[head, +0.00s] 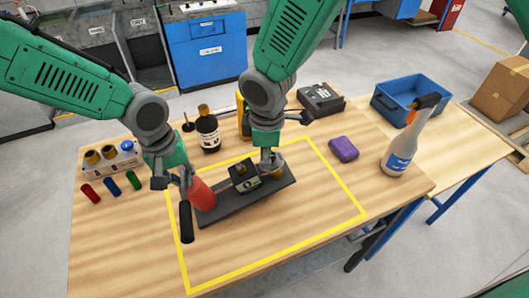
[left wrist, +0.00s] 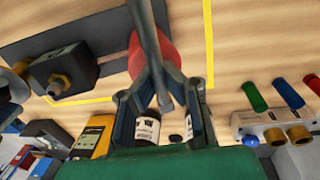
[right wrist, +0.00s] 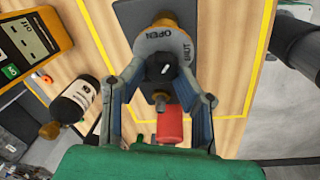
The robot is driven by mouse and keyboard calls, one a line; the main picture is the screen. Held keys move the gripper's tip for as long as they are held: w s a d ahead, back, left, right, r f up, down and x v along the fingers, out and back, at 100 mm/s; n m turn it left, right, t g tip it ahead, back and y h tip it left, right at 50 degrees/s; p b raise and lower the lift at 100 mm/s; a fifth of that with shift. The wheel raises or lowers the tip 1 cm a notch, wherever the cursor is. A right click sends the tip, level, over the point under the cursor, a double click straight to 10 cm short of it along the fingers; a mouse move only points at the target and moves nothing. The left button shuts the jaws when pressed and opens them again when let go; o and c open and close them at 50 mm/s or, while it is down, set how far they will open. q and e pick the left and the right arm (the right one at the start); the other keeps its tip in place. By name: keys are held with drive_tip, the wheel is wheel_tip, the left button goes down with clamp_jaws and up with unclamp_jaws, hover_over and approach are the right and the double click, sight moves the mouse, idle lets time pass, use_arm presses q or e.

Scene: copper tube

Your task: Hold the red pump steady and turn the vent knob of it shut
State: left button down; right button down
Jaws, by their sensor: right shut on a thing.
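The pump lies on a dark base plate (head: 226,207) inside the yellow outline, with a red cylinder (head: 203,195) at its left end and a dark block (head: 245,179) in the middle. A black handle (head: 186,224) juts from the left end. In the right wrist view, my right gripper (right wrist: 164,72) is shut around the black vent knob (right wrist: 158,68) over a disc (right wrist: 163,42) marked OPEN and SHUT; the knob's exact setting is unclear. My left gripper (head: 175,183) is at the red end; in the left wrist view, the handle (left wrist: 151,35) passes between its fingers, grip unclear.
Bottles (head: 208,132) and a yellow meter (head: 243,118) stand behind the pump. A purple block (head: 343,149), a spray bottle (head: 402,150) and a blue bin (head: 410,96) are to the right. Coloured cylinders (head: 112,186) lie at left. The table front is clear.

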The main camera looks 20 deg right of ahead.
drive_tip(key=shift+a+m, duration=0.1)
drive_tip(key=shift+m, duration=0.9)
drive_tip(key=shift+t, duration=0.3)
drive_tip(key=c, duration=1.2)
unclamp_jaws()
drive_tip(key=shift+a, duration=0.1)
drive_tip(key=shift+r, duration=0.1)
drive_tip(key=r, duration=0.3)
drive_tip(key=s+r, duration=0.1)
drive_tip(key=r, duration=0.3)
drive_tip(key=s+r, duration=0.1)
drive_tip(key=r, duration=0.3)
drive_tip(key=shift+a+r, duration=0.25)
